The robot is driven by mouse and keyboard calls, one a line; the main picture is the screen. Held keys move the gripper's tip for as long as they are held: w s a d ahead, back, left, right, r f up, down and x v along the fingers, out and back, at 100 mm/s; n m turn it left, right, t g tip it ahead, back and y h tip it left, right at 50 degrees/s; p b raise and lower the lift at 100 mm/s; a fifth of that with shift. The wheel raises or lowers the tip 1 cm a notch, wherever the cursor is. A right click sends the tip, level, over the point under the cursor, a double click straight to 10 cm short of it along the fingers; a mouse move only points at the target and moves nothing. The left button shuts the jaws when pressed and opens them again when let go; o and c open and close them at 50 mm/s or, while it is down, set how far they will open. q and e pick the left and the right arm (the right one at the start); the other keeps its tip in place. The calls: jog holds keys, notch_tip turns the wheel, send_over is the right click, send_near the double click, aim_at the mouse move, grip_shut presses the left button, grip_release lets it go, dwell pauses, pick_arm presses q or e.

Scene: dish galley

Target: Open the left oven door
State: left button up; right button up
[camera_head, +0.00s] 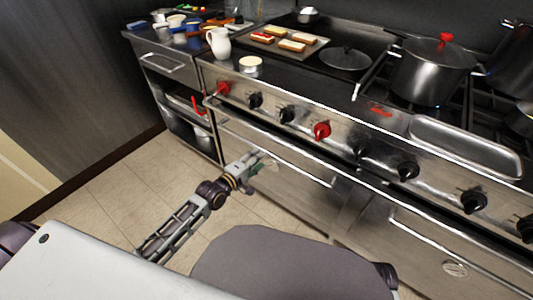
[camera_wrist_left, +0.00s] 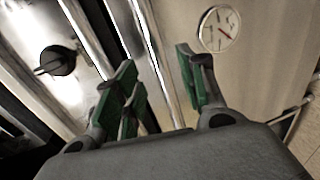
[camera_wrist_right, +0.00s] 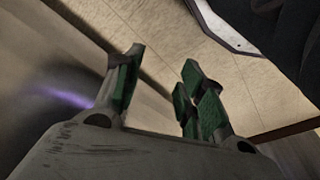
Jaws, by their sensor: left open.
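The left oven door (camera_head: 300,190) is a steel front under the knob panel and looks shut. Its long bar handle (camera_head: 300,169) runs across the top of the door. My left gripper (camera_head: 262,163) is at the left half of this handle, in front of the door. In the left wrist view the open green-padded fingers (camera_wrist_left: 160,80) have the bright handle bar (camera_wrist_left: 148,40) running between them in the picture; contact cannot be told. My right gripper (camera_wrist_right: 163,88) shows only in its wrist view, open and empty above the floor.
Red and black knobs (camera_head: 322,131) line the range front above the handle. A second oven door (camera_head: 430,250) is at the right. A pot (camera_head: 430,72) and trays stand on top. An open shelf unit (camera_head: 185,115) is at the left. Tiled floor (camera_head: 130,185) is free before it.

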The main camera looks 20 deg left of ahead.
aim_at(267, 152)
pick_arm(q)
jog(key=shift+b+x, duration=0.85)
jog(key=shift+x, duration=2.45)
pick_arm(e)
jog(key=shift+w+a+r+t, duration=0.1)
jog(key=shift+a+r+t, duration=0.05)
jog(key=shift+r, duration=0.55)
jog(key=shift+w+a+r+t, duration=0.1)
jog(key=shift+r+t, duration=0.05)
jog(key=shift+r, duration=0.55)
pick_arm(q)
jog(key=shift+c, duration=0.3)
grip_shut()
pick_arm(e)
jog(key=shift+s+f, duration=0.1)
jog(key=shift+f, duration=0.15)
